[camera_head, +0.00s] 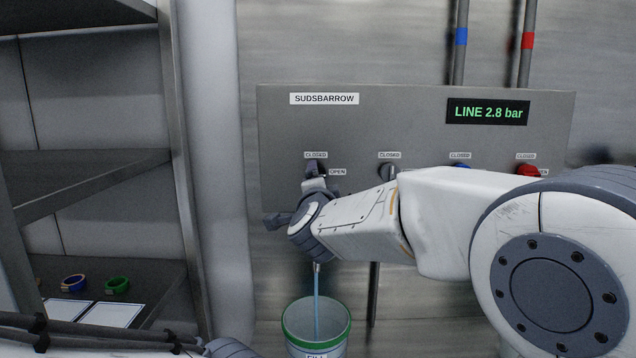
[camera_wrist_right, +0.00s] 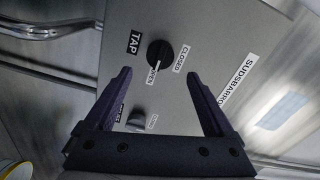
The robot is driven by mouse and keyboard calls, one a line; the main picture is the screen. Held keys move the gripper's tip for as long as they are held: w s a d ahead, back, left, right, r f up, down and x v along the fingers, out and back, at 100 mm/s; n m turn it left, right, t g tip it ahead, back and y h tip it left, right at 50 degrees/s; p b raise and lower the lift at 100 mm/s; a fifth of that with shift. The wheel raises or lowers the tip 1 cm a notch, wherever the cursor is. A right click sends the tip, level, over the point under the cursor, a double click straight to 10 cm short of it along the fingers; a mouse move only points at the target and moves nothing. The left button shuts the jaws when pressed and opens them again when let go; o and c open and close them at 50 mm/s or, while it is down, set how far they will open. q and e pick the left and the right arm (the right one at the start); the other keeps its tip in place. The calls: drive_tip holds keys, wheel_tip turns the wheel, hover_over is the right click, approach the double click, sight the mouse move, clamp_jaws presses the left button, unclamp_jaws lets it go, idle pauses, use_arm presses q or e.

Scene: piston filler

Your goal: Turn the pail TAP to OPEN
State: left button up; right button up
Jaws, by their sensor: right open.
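The black TAP knob (camera_head: 316,168) is on the grey panel, partly covered by my right gripper (camera_head: 320,186) in the head view. In the right wrist view the knob (camera_wrist_right: 160,53) shows whole, with a pale pointer mark toward the OPEN label (camera_wrist_right: 152,73); the CLOSED label (camera_wrist_right: 180,59) is off to its side. My right gripper (camera_wrist_right: 158,74) is open, its fingers apart and not closed on the knob. The pail (camera_head: 316,327) with a green rim stands below, and a thin stream of water (camera_head: 316,292) runs into it. My left gripper is out of view.
More knobs sit along the panel (camera_head: 420,115): a grey one (camera_head: 389,171), a blue one (camera_head: 460,165) and a red one (camera_head: 527,170). The display (camera_head: 487,112) reads LINE 2.8 bar. A shelf unit (camera_head: 95,180) with blue and green rings stands at left.

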drive_tip(key=shift+s, duration=1.75)
drive_tip(key=s+d+f+n+g+y, duration=0.1)
drive_tip(key=s+d+f+n+g, duration=0.25)
drive_tip(key=f, duration=0.35)
drive_tip(key=s+d+f+n+g, duration=0.2)
drive_tip(key=d+f+n, duration=0.15)
drive_tip(key=f, duration=0.45)
drive_tip(key=s+d+f+n+g+y, duration=0.1)
drive_tip(key=s+d+f+n+g, duration=0.2)
drive_tip(key=f, duration=0.4)
drive_tip(key=s+d+f+n+g+h, duration=0.1)
drive_tip(key=s+d+f+n+g, duration=0.25)
drive_tip(key=s+f, duration=0.35)
drive_tip(key=s+d+f+n+g+h, duration=0.15)
drive_tip(key=s+d+f+g, duration=0.3)
drive_tip(key=s, duration=0.55)
drive_tip(key=s+a+r+n+g+y, duration=0.1)
drive_tip(key=s+a+r+n, duration=0.25)
drive_tip(key=s+a, duration=0.3)
drive_tip(key=s+a+r+n+g+y, duration=0.1)
drive_tip(key=s+a+r+n, duration=0.1)
drive_tip(key=s+a+n, duration=0.35)
wheel_tip(320, 180, up, 15)
drive_tip(key=a+m+p, duration=0.1)
drive_tip(key=p, duration=1.4)
drive_tip(key=shift+s+a+r+m, duration=0.2)
drive_tip(key=shift+s+m, duration=0.1)
drive_tip(key=shift+s, duration=0.05)
